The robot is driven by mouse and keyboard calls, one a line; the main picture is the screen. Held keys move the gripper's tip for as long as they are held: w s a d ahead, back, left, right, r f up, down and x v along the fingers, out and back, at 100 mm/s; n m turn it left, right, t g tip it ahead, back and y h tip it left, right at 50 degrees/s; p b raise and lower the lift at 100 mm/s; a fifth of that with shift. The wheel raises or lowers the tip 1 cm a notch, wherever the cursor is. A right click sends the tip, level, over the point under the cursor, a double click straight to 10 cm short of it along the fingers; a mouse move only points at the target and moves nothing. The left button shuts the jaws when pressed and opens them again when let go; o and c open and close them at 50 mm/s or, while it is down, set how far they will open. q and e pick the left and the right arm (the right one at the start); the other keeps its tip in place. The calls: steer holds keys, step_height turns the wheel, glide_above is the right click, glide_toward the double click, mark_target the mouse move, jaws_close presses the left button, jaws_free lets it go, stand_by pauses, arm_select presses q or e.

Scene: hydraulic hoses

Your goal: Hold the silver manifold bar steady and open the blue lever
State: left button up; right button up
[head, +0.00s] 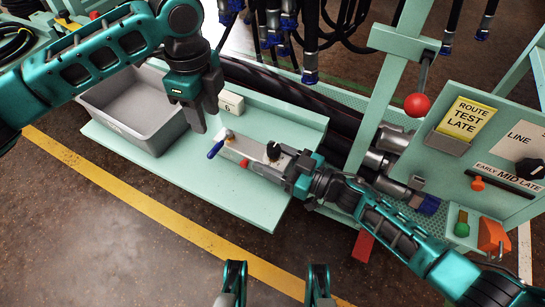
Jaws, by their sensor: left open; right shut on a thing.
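The silver manifold bar (243,147) lies on the pale green bench shelf (165,178). The blue lever (215,150) sticks out from the bar's left end, pointing toward the lower left. A red handle (245,163) and a black knob (273,150) are also on the bar. My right gripper (275,163) is shut on the right end of the silver manifold bar, which is partly hidden by the fingers. My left gripper (205,122) is open and empty, pointing down just above and behind the blue lever, apart from it as far as I can tell.
A grey tray (128,132) stands left of my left gripper. A white block marked 6 (231,103) is behind the bar. Black hoses (285,93) run behind the shelf. A panel with a red-ball lever (417,105) and signs stands at right. The shelf front is clear.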

steer(key=c, duration=0.7)
arm_select(q)
steer(key=shift+s+d+r, duration=0.1)
steer(key=shift+d+r, duration=0.05)
steer(key=shift+d, duration=0.15)
steer(key=shift+c, duration=1)
steer(key=s+d+r, duration=0.1)
steer(key=d, duration=0.1)
steer(key=s+d+r+m+y, duration=0.1)
steer(key=d, duration=0.1)
steer(key=s+d+r+m+t+y, duration=0.1)
steer(key=d, duration=0.1)
steer(key=shift+s+r, duration=0.1)
steer(key=shift+r, duration=0.05)
jaws_close()
